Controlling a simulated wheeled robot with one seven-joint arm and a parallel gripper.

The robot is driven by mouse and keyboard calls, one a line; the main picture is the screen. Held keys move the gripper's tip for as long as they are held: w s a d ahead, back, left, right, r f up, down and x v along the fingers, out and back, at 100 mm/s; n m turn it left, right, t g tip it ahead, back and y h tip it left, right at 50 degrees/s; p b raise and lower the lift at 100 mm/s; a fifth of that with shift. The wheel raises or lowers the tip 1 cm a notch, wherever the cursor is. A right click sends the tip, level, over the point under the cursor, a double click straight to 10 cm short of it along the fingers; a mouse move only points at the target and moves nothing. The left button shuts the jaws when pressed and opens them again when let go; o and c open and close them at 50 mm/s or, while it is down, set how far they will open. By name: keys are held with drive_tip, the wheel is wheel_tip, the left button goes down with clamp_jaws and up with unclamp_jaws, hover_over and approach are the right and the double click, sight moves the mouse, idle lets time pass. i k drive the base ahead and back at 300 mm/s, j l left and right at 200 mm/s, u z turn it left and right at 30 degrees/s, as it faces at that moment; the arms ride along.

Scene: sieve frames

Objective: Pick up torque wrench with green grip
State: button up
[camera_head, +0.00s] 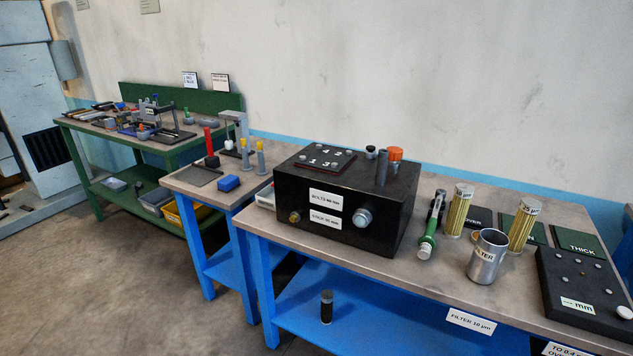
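The torque wrench with the green grip (430,228) lies on the grey top of the blue-legged bench, just right of the black box. Its green handle points toward the front edge with a pale end cap, and its dark head lies toward the back. It is apart from the metal filter cup to its right. My gripper is not in view.
A black box (328,207) with knobs and an orange cap stands left of the wrench. A metal filter cup (487,258), yellow filter cartridges (459,211) and a black board (580,290) stand to the right. A smaller blue bench (205,187) and a green bench (85,132) extend left. Grey floor (110,280) is clear at left.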

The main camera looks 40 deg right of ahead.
sight(440, 194)
drive_tip(key=z, duration=1.15)
